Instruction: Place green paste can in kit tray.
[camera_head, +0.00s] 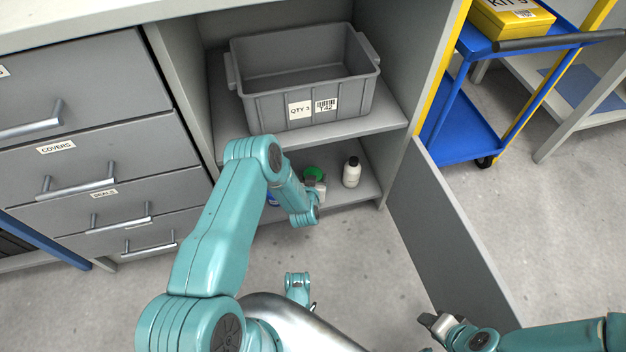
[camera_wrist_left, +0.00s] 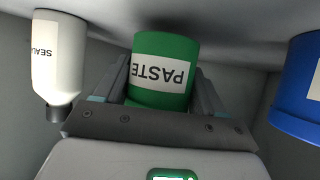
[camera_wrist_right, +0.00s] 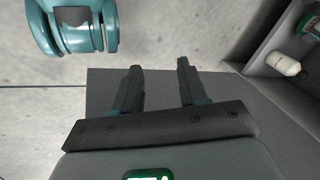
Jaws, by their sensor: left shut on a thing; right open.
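The green paste can (camera_head: 313,173) is on the lower cabinet shelf, partly hidden by my left gripper (camera_head: 317,187). In the left wrist view, the green can (camera_wrist_left: 165,60) has a white PASTE label, upside down in that picture, and sits between both fingers of my left gripper (camera_wrist_left: 163,85), which is shut on it. My right gripper (camera_head: 436,324) is low at the right of the head view. The right wrist view shows it (camera_wrist_right: 160,75) open and empty. A yellow box with a KIT label (camera_head: 512,18) is on a blue cart; I cannot tell whether it is the kit tray.
A white bottle (camera_head: 351,172) stands right of the green can, and a blue can (camera_head: 272,199) is to its left. A grey bin (camera_head: 312,107) sits on the shelf above. An open cabinet door (camera_head: 445,235) stands between the cabinet and the blue cart (camera_head: 465,130).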

